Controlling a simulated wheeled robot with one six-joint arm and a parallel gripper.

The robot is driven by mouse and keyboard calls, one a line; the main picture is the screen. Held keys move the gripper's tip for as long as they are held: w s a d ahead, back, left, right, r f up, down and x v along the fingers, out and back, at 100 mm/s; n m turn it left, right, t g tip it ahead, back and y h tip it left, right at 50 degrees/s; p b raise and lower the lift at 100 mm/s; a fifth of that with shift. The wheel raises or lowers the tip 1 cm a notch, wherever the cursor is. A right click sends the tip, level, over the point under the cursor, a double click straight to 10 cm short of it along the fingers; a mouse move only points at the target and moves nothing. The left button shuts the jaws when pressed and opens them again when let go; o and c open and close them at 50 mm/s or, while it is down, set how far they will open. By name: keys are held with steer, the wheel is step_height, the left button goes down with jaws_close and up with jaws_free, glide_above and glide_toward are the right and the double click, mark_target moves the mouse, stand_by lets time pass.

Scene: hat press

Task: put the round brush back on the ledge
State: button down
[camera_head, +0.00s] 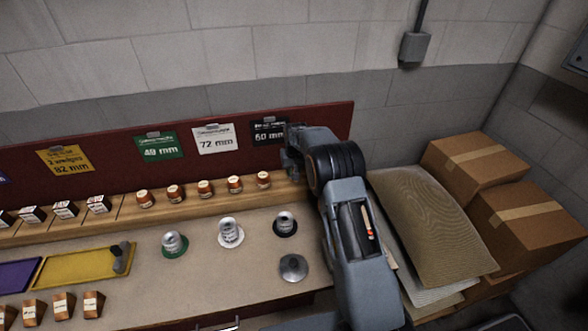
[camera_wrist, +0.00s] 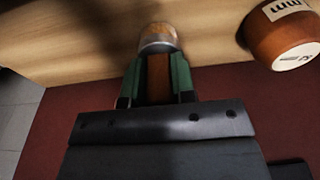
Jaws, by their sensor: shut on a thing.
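My gripper (camera_wrist: 157,84) is shut on the round brush (camera_wrist: 158,40), whose brown body sits between the green-lined fingers and whose pale round end points away from me. In the wrist view the brush is over the wooden ledge (camera_wrist: 70,42); whether it touches the wood I cannot tell. In the head view my gripper (camera_head: 291,163) is at the right end of the ledge (camera_head: 190,205), close to the red back panel. The brush is not clearly visible there.
Several round brown blocks stand along the ledge; the nearest one (camera_wrist: 284,32) is right of the brush in the wrist view. Silver pieces, one on a black base (camera_head: 285,223), stand on the bench. Cardboard boxes (camera_head: 468,160) and a sack (camera_head: 428,222) lie right of my arm.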

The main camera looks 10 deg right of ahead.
steer(key=c, duration=0.9)
jaws_free()
steer(key=shift+c, duration=0.2)
steer(key=s+r+b, duration=0.1)
steer(key=s+r, duration=0.3)
steer(key=r, duration=0.5)
steer(key=s+r, duration=0.3)
steer(key=r, duration=0.6)
steer(key=s+r+t, duration=0.1)
steer(key=s+r, duration=0.3)
steer(key=s, duration=0.8)
steer(key=s+f, duration=0.2)
steer(key=s, duration=0.7)
steer(key=s+f+t, duration=0.1)
steer(key=s+f, duration=0.1)
steer(key=s, duration=0.6)
steer(key=shift+s, duration=0.35)
steer(key=shift+r, duration=0.1)
